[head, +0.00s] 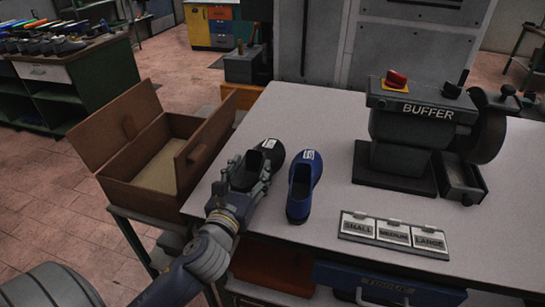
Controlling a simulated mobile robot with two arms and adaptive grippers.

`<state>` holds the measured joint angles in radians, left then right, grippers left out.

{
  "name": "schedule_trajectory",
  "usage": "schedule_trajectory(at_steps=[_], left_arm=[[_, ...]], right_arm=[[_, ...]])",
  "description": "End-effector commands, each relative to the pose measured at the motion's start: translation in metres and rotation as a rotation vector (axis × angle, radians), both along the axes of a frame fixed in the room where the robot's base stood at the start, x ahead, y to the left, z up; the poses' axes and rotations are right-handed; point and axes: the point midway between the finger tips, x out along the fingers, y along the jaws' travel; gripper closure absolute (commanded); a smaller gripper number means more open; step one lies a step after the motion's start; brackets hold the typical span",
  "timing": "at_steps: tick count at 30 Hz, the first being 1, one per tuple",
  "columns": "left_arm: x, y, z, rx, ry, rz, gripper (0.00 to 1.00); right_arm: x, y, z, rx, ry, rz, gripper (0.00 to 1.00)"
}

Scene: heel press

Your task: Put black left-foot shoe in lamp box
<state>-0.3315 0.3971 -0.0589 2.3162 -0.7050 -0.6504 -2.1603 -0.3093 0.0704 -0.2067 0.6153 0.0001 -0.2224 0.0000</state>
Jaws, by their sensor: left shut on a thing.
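A black shoe (271,148) lies on the grey bench top, toe pointing away from me, with a small white label on the toe. My left gripper (251,174) is shut on its heel end, and its fingers hide part of the shoe. Whether the shoe touches the bench I cannot tell. An open brown box (192,155) stands just left of the bench, with raised sides and an empty-looking tan floor. No lamp picture shows on it from here. My right gripper is not in view.
A blue shoe (303,183) lies close beside the black one on its right. A buffer machine (408,130) stands further right. A size plate (393,235) marked small, medium and large lies in front. A shelf (75,85) with several shoes is far left.

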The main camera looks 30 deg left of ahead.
Motion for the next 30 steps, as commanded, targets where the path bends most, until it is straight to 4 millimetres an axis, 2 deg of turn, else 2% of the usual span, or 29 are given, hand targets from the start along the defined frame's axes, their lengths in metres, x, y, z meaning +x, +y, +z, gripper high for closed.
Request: schedule_trajectory(at_steps=[1, 9, 15, 20, 25, 30], left_arm=[[0.012, 0.001, 0.004, 0.001, -0.007, 0.000, 0.82], [0.072, 0.007, -0.002, -0.001, -0.006, 0.000, 0.82], [0.101, 0.010, -0.006, 0.000, -0.004, -0.001, 0.82], [0.108, 0.011, -0.011, -0.001, -0.003, -0.002, 0.82], [0.107, 0.011, -0.034, -0.004, 0.000, 0.000, 0.82], [0.107, 0.011, -0.043, 0.001, -0.003, -0.001, 0.82]], right_arm=[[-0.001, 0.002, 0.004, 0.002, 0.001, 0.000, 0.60], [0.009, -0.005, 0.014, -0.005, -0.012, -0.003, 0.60], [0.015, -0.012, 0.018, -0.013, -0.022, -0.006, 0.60], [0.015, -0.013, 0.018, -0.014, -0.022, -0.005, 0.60], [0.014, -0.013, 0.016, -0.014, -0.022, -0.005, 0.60], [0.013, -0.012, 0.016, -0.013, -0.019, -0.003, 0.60]])
